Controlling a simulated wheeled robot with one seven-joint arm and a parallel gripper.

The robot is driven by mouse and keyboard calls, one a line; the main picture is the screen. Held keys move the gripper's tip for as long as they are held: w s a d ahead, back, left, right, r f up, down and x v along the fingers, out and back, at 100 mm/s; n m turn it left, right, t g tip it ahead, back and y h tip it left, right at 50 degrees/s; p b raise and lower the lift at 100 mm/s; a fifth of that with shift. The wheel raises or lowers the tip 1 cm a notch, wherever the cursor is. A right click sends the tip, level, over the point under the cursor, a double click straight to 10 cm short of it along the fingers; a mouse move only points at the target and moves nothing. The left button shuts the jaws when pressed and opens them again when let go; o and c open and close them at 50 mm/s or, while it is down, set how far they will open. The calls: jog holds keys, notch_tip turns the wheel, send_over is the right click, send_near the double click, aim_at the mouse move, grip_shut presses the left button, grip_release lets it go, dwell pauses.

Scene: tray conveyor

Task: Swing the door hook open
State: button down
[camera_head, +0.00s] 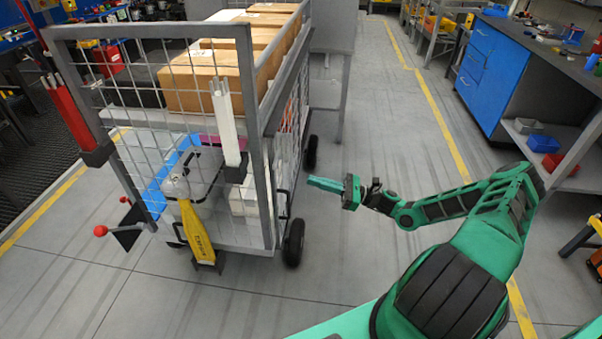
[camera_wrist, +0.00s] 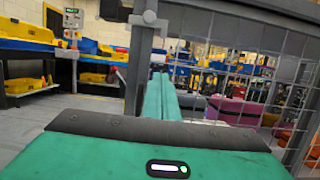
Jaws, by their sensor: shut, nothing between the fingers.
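The wire-mesh door (camera_head: 185,120) closes the near end of the grey trolley, and its mesh shows in the wrist view (camera_wrist: 240,40). In the wrist view a small grey fitting with a round boss (camera_wrist: 149,17), which looks like the door hook, sits on the upright post (camera_wrist: 137,65) beside the mesh. I cannot make the hook out in the head view. My gripper (camera_head: 312,184) is right of the trolley, apart from it, pointing left. Its green fingers (camera_wrist: 160,95) are together and empty, below the fitting in the wrist view.
Cardboard boxes (camera_head: 205,80) lie on the trolley's upper shelf. A yellow pedal-like part (camera_head: 195,230) and a red-knobbed lever (camera_head: 101,231) stick out at its near end. A black wheel (camera_head: 294,242) stands at its right corner.

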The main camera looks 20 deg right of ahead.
aim_at(278, 171)
jog(key=x, duration=0.9)
jog(key=shift+s, duration=0.1)
notch_tip(278, 171, up, 4)
jog(key=shift+a+r, duration=0.1)
jog(key=shift+a, duration=0.05)
